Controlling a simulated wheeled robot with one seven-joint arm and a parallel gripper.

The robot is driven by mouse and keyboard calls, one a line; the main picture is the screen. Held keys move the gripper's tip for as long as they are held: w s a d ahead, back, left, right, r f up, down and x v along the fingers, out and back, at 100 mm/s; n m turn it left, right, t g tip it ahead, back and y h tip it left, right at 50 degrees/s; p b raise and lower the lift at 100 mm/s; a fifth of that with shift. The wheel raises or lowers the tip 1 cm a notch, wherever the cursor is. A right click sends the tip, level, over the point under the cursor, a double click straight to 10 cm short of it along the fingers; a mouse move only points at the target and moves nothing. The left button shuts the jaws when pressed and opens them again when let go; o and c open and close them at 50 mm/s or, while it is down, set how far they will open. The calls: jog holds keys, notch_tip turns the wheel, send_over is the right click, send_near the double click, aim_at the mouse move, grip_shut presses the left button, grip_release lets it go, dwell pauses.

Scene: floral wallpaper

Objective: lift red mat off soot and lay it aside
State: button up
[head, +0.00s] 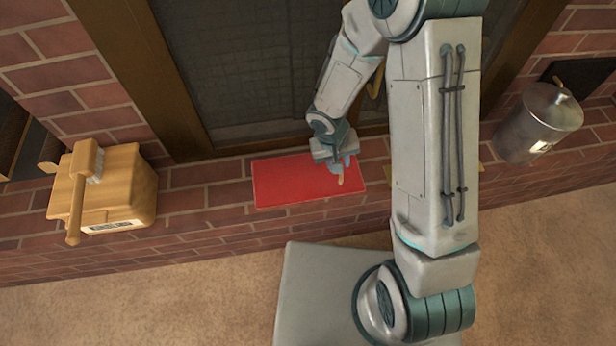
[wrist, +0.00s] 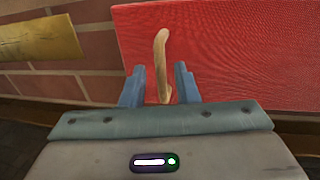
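The flat red mat (head: 285,184) lies on the brick ledge in front of the dark mesh screen. A tan curved handle (wrist: 161,65) stands at one end of it, on the right in the head view. My gripper (head: 343,166) is over that end. In the wrist view its two blue fingers (wrist: 160,86) are apart, one on each side of the handle, with a gap showing at the left finger. Contact at the right finger is unclear. No soot shows; whatever is under the mat is hidden.
A wooden box (head: 125,195) with a brush (head: 80,190) on it stands at the left. A metal lidded canister (head: 538,122) stands at the right. A yellow flat piece (wrist: 40,40) lies beside the mat, mostly behind my arm in the head view. Bare brick shows between box and mat.

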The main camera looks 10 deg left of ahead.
jog(key=f, duration=0.2)
jog(key=shift+w+d+f+b, duration=0.1)
jog(key=shift+d+f+b, duration=0.1)
jog(key=shift+f+b, duration=0.2)
jog(key=shift+r, duration=0.1)
grip_shut()
